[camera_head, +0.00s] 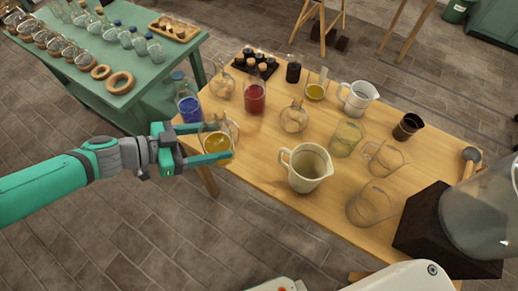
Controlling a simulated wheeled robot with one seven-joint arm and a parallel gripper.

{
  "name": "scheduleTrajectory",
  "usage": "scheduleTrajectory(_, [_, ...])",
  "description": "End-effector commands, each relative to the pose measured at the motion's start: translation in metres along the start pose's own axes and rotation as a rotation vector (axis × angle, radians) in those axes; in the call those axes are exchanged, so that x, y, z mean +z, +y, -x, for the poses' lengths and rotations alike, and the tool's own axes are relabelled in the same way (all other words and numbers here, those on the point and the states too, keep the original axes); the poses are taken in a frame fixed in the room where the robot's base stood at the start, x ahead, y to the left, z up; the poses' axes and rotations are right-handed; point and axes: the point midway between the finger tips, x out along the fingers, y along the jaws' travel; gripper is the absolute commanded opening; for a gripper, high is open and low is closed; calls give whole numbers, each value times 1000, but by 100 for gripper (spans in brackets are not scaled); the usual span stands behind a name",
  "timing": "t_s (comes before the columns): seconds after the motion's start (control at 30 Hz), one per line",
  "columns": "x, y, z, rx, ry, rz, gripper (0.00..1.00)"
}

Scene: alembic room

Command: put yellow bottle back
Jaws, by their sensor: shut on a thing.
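The yellow bottle (217,142) is a round clear flask with yellow liquid low inside. It is at the left front edge of the wooden table (255,160). My gripper (207,145) reaches in from the left and is shut on the yellow bottle, with a finger across its near side. I cannot tell whether the bottle touches the table or is held just above it. A blue-liquid bottle (188,106) stands close behind my gripper.
A red-liquid bottle (255,98), a clear round flask (294,118) and a cream jug (307,167) stand nearby on the wooden table. A green table (125,70) at the upper left holds several stoppered flasks and cork rings (120,82).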

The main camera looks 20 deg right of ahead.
Motion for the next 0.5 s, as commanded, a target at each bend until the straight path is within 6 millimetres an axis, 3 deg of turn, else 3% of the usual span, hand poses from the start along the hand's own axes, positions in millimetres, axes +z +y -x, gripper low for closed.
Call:
scheduleTrajectory(0.4, [1, -2, -89, 3, 4, 1, 15])
scheduleTrajectory(0.5, [12, -2, -108, 2, 4, 4, 15])
